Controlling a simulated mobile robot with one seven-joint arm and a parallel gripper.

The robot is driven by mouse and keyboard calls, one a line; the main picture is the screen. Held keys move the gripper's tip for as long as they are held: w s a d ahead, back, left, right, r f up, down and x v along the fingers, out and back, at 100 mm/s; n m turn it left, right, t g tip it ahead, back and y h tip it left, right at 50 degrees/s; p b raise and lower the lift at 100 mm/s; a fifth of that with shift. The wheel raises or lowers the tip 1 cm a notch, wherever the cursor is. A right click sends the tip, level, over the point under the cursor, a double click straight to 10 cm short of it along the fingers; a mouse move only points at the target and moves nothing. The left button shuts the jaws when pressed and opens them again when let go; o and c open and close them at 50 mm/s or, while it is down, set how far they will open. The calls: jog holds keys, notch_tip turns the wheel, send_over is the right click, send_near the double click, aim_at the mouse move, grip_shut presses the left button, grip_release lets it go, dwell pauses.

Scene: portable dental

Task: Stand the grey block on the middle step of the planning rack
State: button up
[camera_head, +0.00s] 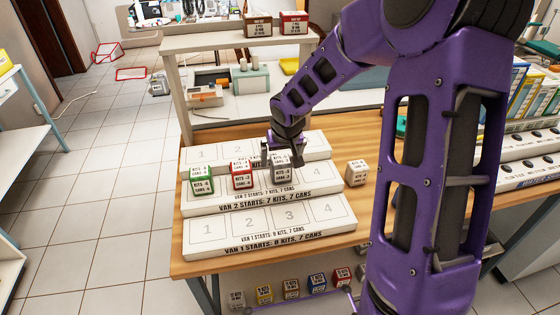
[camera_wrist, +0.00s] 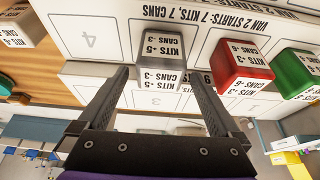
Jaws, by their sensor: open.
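The planning rack (camera_head: 330,181) is white and stepped, with numbered spaces, on the wooden table. The grey block (camera_head: 281,175) stands upright on its middle step, in the third space, right of a red block (camera_head: 242,177) and a green block (camera_head: 201,183). The grey block also shows in the wrist view (camera_wrist: 160,48), labelled KITS -5, CANS -3. My gripper (camera_head: 283,154) is open just above and behind the block. In the wrist view, the fingertips (camera_wrist: 161,77) lie to either side of it with visible gaps; I cannot tell their exact height against it.
A cream block (camera_head: 357,173) stands on the table right of the rack. The bottom step (camera_head: 262,222) is empty, as is the middle step's fourth space. Several coloured blocks (camera_head: 291,289) sit below the table's front. Two boxes (camera_head: 293,23) stand on a shelf behind.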

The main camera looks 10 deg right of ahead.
jog(key=p+v, duration=0.1)
jog(key=v, duration=0.7)
jog(key=shift+r, duration=0.1)
